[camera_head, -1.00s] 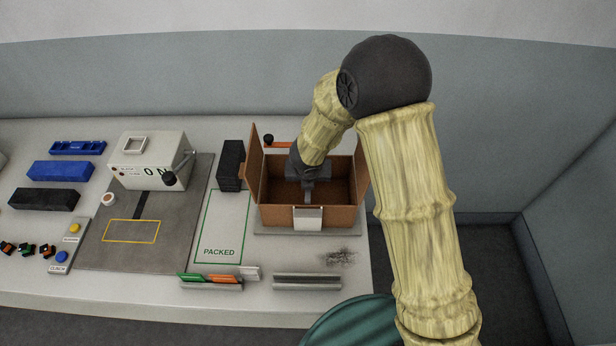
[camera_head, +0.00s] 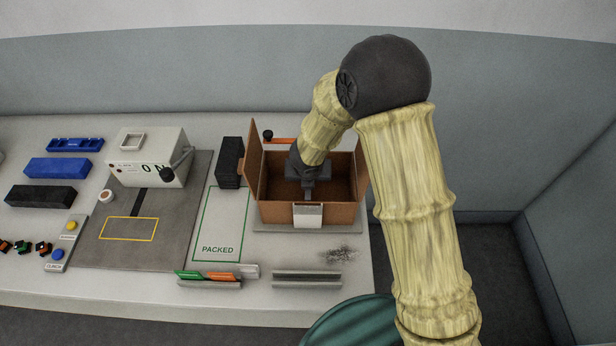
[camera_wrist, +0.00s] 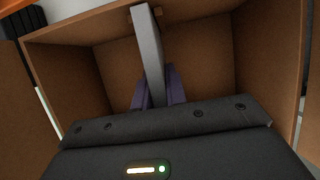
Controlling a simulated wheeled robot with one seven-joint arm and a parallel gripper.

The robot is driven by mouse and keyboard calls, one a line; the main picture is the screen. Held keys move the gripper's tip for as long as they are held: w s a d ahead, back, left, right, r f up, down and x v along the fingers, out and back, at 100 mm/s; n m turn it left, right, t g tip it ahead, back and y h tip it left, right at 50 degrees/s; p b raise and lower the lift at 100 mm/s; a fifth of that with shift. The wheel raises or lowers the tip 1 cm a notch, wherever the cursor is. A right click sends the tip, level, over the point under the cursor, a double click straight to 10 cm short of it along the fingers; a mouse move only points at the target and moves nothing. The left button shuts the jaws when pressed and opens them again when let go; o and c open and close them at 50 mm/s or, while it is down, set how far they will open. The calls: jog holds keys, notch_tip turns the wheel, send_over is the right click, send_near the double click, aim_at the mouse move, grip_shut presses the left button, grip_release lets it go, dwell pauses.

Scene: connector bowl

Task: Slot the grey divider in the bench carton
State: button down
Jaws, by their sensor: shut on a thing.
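The brown bench carton (camera_head: 279,213) stands with its flaps open on a grey pad at the right part of the bench. It fills most of the wrist view (camera_wrist: 85,80). My gripper (camera_head: 308,190) is down inside the carton opening. In the wrist view my gripper (camera_wrist: 158,95) is shut on the grey divider (camera_wrist: 148,45), a thin upright plate that runs toward the carton's far wall. Its far end is near a small brown tab on that wall. The divider's lower edge is hidden, so I cannot tell whether it is seated.
A black block stack (camera_head: 229,163) stands just left of the carton. The PACKED area (camera_head: 220,225) is clear. A white machine (camera_head: 148,155) with a lever stands further left. A rack with coloured cards (camera_head: 210,278) and a grey slotted holder (camera_head: 307,279) lie in front.

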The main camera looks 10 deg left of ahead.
jog(key=shift+f+b, duration=0.5)
jog(key=shift+f, duration=0.1)
jog(key=c, duration=1.3)
grip_release()
jog(key=shift+c, duration=0.2)
jog(key=shift+r, duration=0.1)
jog(key=p+v, duration=0.5)
jog(key=v, duration=1.2)
jog(key=shift+a+r, duration=0.1)
